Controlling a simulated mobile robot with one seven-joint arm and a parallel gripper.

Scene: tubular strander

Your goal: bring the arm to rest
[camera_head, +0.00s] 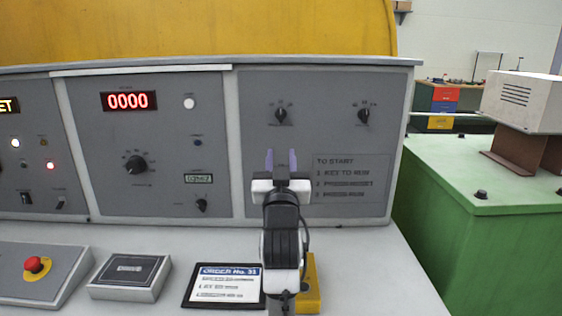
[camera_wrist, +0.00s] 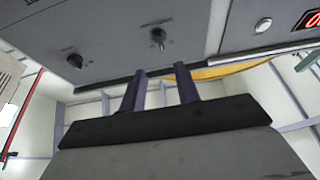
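My gripper (camera_head: 282,163) is in front of the right grey panel (camera_head: 320,88) of the console, below and between its two black rotary knobs. Its two purple fingers stand apart with nothing between them. In the wrist view the fingers (camera_wrist: 160,88) also show a clear gap, with the panel's knobs (camera_wrist: 157,38) beyond them at the top. My arm is raised over the console desk and hides part of the panel and of a yellow block (camera_head: 310,285) on the desk.
On the desk are a red emergency button (camera_head: 33,264), a dark-topped box (camera_head: 130,275) and an order tablet (camera_head: 224,286). The middle panel has a red 0000 display (camera_head: 129,101). A green machine cabinet (camera_head: 480,240) stands at the right. The desk right of the yellow block is clear.

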